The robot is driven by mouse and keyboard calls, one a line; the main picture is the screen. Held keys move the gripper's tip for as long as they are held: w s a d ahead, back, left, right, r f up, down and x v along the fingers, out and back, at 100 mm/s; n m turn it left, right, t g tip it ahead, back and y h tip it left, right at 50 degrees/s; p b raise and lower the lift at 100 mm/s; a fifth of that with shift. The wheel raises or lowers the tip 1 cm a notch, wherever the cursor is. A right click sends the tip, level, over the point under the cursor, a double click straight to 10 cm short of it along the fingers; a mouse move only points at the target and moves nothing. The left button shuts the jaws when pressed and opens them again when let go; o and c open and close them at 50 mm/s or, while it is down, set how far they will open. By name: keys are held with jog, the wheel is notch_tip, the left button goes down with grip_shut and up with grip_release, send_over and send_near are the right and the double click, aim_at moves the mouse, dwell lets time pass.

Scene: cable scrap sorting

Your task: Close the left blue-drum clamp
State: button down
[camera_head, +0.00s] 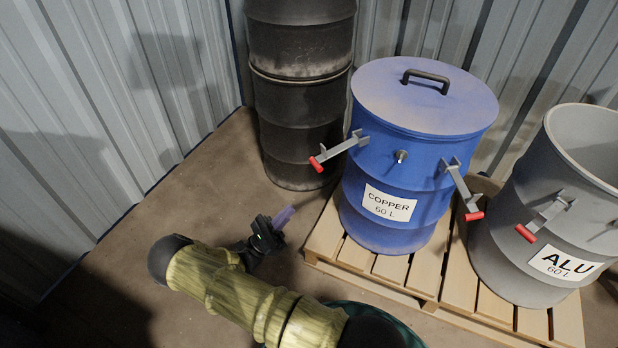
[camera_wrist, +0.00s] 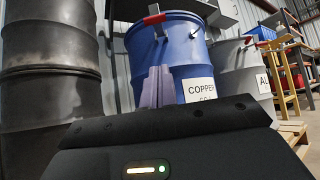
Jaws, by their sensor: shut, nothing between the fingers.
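The blue drum (camera_head: 376,170) labelled COPPER 60 L stands on a pallet with its blue lid (camera_head: 420,95) on. Its left clamp (camera_head: 340,149) is a grey lever with a red grip, sticking outward from the drum, down and to the left. Its right clamp (camera_head: 462,188) is a similar lever slanting down to the right. My gripper (camera_head: 284,216) is shut and empty, low and to the left of the drum, apart from it. In the wrist view the shut purple fingers (camera_wrist: 158,88) point at the blue drum (camera_wrist: 192,52), below the left clamp's red grip (camera_wrist: 154,19).
A dark drum stack (camera_head: 300,110) stands left of the blue drum, near the left clamp. Corrugated walls (camera_head: 90,120) close the back and left. Floor left of the pallet is clear.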

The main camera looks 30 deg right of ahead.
jog(key=a+r+b+x, duration=0.2)
jog(key=b+x, duration=0.3)
jog(key=x, duration=0.7)
jog(key=shift+d+r, duration=0.2)
jog(key=shift+d, duration=0.05)
jog(key=shift+r, duration=0.15)
jog(key=shift+a+r+y+p, duration=0.2)
jog(key=shift+y+p, duration=0.1)
jog(key=shift+p, duration=0.4)
